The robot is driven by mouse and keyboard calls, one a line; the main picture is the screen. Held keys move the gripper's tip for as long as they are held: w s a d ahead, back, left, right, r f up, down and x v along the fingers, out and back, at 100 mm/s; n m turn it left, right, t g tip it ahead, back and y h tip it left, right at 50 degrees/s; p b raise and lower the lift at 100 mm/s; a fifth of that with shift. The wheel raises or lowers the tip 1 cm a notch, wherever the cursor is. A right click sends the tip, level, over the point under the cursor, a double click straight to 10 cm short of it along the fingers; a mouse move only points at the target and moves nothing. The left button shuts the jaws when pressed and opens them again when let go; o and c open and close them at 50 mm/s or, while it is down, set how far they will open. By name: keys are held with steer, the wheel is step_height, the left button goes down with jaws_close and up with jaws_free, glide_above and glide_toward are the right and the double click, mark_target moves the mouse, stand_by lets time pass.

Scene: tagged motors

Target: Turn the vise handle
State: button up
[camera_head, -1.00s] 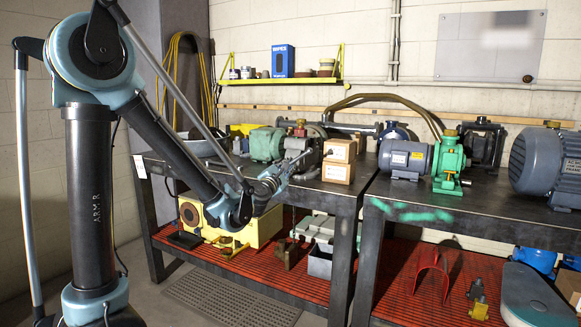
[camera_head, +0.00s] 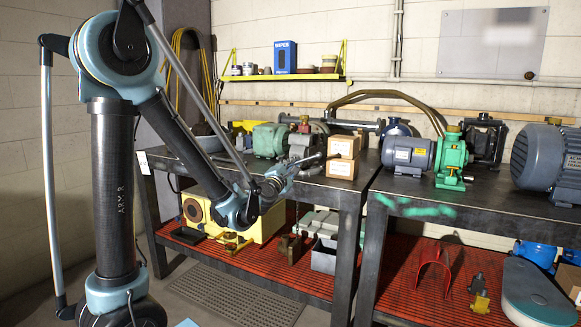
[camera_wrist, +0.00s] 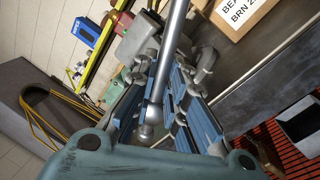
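The vise handle (camera_wrist: 162,75) is a bare metal rod with a ball end in the wrist view. It runs from the top edge down between my gripper's fingers (camera_wrist: 168,78), with the ball near the palm. The blue-padded fingers stand apart on either side of the rod; I see no clear grip, and contact is hard to tell. In the head view my gripper (camera_head: 292,172) is at the bench's front edge, in front of the grey vise (camera_head: 301,145). The handle shows only as a thin rod there, and the gripper hides part of the vise.
Stacked cardboard boxes (camera_head: 341,158) stand close right of my gripper. A green motor (camera_head: 269,140) is left of the vise. The bench (camera_head: 330,188) has a lower red shelf with a yellow machine (camera_head: 262,228) below my arm. Floor in front is clear.

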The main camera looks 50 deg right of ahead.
steer(key=o, duration=0.3)
steer(key=shift+s+a, duration=0.1)
steer(key=v, duration=1.1)
steer(key=shift+a+f, duration=0.15)
steer(key=shift+a, duration=0.3)
